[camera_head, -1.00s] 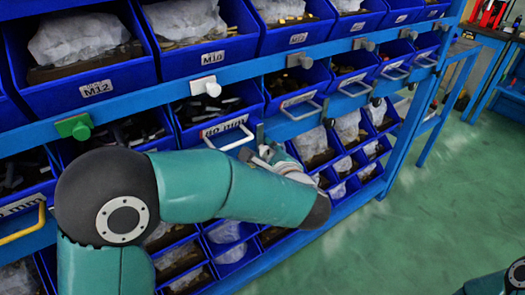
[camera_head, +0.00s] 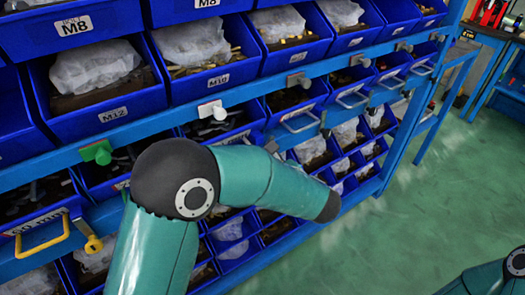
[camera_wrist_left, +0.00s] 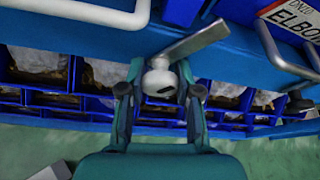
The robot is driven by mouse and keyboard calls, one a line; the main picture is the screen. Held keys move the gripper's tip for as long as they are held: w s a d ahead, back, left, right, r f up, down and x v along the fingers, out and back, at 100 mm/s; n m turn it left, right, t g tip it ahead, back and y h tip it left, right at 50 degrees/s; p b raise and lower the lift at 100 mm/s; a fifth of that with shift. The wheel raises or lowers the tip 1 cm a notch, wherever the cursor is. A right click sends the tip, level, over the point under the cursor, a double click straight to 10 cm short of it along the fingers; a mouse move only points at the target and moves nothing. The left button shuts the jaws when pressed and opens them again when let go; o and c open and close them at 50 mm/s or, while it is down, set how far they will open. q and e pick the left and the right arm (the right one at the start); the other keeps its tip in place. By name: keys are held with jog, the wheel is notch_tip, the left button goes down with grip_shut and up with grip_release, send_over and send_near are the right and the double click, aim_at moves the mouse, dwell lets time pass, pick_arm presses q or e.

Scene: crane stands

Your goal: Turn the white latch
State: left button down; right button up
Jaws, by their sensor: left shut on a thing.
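In the left wrist view, a white latch (camera_wrist_left: 160,80) with a round knob and a flat grey bar (camera_wrist_left: 195,40) sits on the blue rail (camera_wrist_left: 240,62). The bar slants up to the right. My left gripper (camera_wrist_left: 160,92) has a finger on each side of the knob and is shut on it. In the head view, my left forearm hides most of this gripper and latch; only a small grey part shows near the rail. My right gripper is not in view; only a piece of my right arm shows at the lower right.
Another white latch (camera_head: 213,110), a green latch (camera_head: 97,152) and a yellow latch (camera_head: 93,244) are on the rack's rails. Blue bins (camera_head: 190,80) fill the shelves. A bin handle (camera_wrist_left: 285,45) is close right of the gripper. Green floor (camera_head: 440,190) is clear at right.

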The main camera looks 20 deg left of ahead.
pick_arm(q)
jog(key=m+g+y+p, duration=0.1)
jog(key=m+p, duration=0.1)
jog(key=p, duration=0.1)
jog(key=m+g+p, duration=0.1)
jog(key=m+p, duration=0.1)
jog(key=p, duration=0.2)
jog(key=shift+s+d+m+y, duration=0.1)
jog(key=shift+d+m+y, duration=0.1)
jog(key=shift+m+y, duration=0.15)
jog(key=shift+m+g+y+p, duration=0.5)
jog(key=shift+m+p, duration=0.25)
jog(key=shift+p, duration=0.25)
jog(key=shift+f+m+g+y+p, duration=0.1)
jog(key=shift+m+g+y+p, duration=0.2)
jog(key=shift+m+y+p, duration=0.45)
jog(key=shift+m, duration=0.35)
jog(key=c, duration=0.8)
grip_release()
jog(key=shift+a, duration=0.1)
